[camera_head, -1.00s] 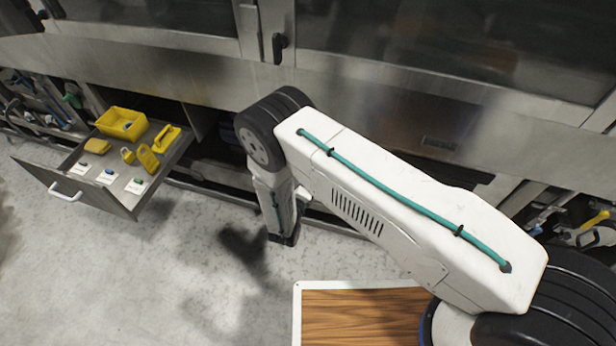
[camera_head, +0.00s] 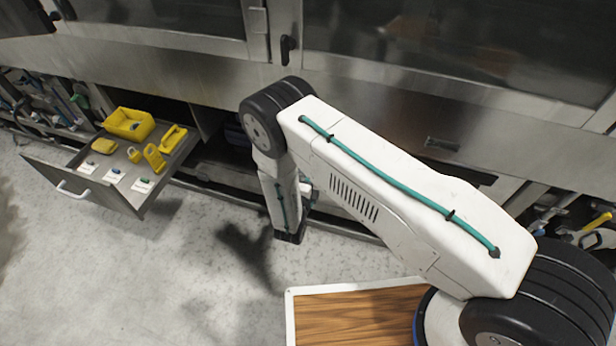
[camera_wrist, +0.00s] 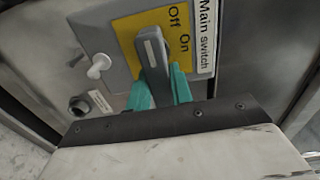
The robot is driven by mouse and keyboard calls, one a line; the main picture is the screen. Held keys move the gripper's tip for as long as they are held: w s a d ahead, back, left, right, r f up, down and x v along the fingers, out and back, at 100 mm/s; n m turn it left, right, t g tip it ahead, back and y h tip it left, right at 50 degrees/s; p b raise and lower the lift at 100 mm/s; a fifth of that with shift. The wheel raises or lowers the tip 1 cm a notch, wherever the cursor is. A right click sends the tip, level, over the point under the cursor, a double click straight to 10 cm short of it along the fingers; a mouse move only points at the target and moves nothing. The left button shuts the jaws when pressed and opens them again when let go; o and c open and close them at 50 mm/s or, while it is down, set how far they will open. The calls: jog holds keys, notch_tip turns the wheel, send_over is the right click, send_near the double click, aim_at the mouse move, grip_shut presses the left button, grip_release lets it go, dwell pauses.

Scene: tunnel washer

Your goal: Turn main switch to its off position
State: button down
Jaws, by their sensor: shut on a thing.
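In the wrist view, the main switch has a grey lever (camera_wrist: 151,50) on a yellow plate (camera_wrist: 129,27) set in a grey panel. The words "Off" (camera_wrist: 175,15) and "On" (camera_wrist: 184,43) stand on the plate to the lever's right, "Off" above "On". A white "Main switch" label (camera_wrist: 207,38) is beside them. My gripper (camera_wrist: 160,86) is shut on the lever, with a teal finger on each side of its lower part. I cannot tell for certain which word the lever points to. In the head view, the switch and my gripper are hidden.
In the wrist view, a white knob (camera_wrist: 99,66) and a dark round button (camera_wrist: 79,104) sit left of the switch. In the head view, an open drawer (camera_head: 110,200) holds a yellow bin (camera_head: 130,123) and several small yellow items. A door handle (camera_head: 288,48) is on the machine front.

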jog(key=c, duration=1.2)
grip_release()
jog(key=shift+c, duration=0.2)
jog(key=v, duration=0.7)
jog(key=shift+s+a, duration=0.15)
jog(key=shift+s, duration=0.2)
